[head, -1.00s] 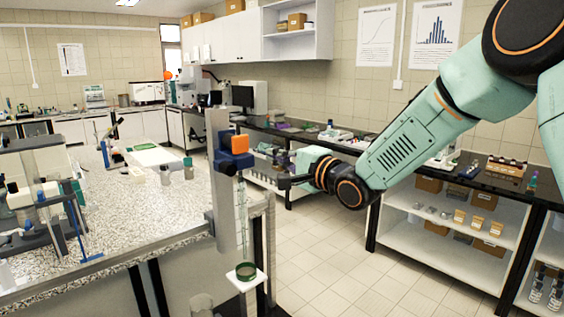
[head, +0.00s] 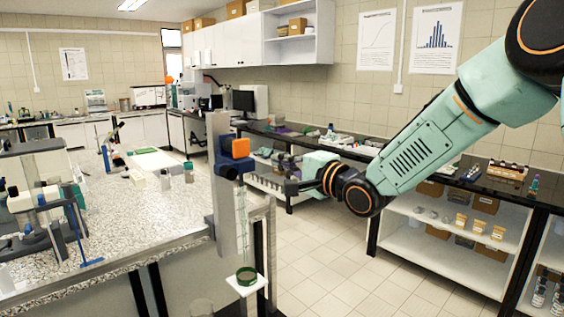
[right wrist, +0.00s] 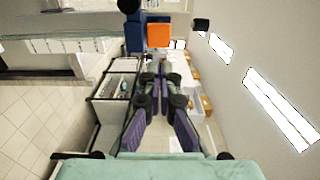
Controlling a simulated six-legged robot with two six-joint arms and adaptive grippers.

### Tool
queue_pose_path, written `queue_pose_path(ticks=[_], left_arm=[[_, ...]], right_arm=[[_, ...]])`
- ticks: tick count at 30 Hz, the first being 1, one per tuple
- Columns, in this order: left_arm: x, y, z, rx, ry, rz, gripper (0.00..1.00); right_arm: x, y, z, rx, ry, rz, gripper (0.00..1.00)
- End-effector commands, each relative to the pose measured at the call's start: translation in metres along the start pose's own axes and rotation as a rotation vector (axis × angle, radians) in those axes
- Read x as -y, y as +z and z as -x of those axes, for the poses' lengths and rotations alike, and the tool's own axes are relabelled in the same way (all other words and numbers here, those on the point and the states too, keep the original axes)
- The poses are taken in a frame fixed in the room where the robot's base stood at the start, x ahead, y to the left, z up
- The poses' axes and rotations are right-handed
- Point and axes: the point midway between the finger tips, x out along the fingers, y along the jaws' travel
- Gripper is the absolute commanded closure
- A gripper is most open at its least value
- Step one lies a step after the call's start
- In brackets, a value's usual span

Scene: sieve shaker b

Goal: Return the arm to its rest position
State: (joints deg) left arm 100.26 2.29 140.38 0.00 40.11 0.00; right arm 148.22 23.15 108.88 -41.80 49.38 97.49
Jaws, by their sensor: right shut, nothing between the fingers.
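My right arm comes in from the right in the head view, pale green with black and orange joints. Its gripper (head: 288,186) is shut and empty, held in the air just right of the shaker's blue and orange head. In the right wrist view the purple-padded fingers (right wrist: 160,92) show with nothing between them. The blue and orange head also shows in the wrist view (right wrist: 158,35). My left gripper is out of view.
A speckled bench (head: 130,215) with glassware and stands fills the left. A dark-topped bench with shelves (head: 440,236) runs along the right wall under my arm. Tiled floor (head: 320,255) lies free between them.

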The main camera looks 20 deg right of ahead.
Motion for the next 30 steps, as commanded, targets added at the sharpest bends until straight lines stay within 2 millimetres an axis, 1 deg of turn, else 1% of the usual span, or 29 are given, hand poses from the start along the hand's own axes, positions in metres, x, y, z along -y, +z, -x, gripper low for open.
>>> queue_pose_path(ticks=[5, 8, 12, 14, 17, 19, 20, 21, 23, 24, 26, 27, 29, 30], left_arm=[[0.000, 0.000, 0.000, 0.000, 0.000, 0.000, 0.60], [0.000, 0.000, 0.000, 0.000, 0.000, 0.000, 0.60], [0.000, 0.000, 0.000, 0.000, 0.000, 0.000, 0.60], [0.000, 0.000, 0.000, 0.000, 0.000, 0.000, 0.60], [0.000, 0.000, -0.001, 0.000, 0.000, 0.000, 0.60], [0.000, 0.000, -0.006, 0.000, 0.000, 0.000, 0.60], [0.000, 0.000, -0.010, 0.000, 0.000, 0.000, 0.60], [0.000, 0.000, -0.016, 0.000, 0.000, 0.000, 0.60], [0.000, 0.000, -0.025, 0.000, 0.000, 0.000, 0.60], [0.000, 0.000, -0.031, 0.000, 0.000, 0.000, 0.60], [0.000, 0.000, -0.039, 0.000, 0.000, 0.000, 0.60], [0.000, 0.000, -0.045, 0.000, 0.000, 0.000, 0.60], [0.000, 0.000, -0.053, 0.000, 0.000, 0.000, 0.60], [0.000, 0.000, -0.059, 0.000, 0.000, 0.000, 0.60]], right_arm=[[0.000, 0.000, 0.000, 0.000, 0.000, 0.001, 1.00], [0.000, 0.000, 0.000, 0.000, 0.001, 0.033, 1.00], [-0.004, -0.003, 0.001, -0.016, 0.015, 0.199, 1.00], [-0.012, -0.004, 0.004, -0.031, 0.040, 0.289, 1.00], [-0.032, -0.002, 0.011, -0.049, 0.101, 0.437, 1.00], [-0.064, 0.004, 0.017, -0.045, 0.171, 0.537, 1.00], [-0.083, 0.007, 0.021, -0.038, 0.209, 0.577, 1.00], [-0.110, 0.011, 0.027, -0.025, 0.261, 0.631, 1.00], [-0.150, 0.018, 0.038, 0.001, 0.337, 0.702, 1.00], [-0.175, 0.023, 0.046, 0.021, 0.387, 0.744, 1.00], [-0.212, 0.030, 0.058, 0.056, 0.457, 0.800, 1.00], [-0.237, 0.035, 0.068, 0.082, 0.503, 0.831, 1.00], [-0.273, 0.043, 0.083, 0.126, 0.571, 0.877, 1.00], [-0.296, 0.048, 0.094, 0.156, 0.614, 0.904, 1.00]])
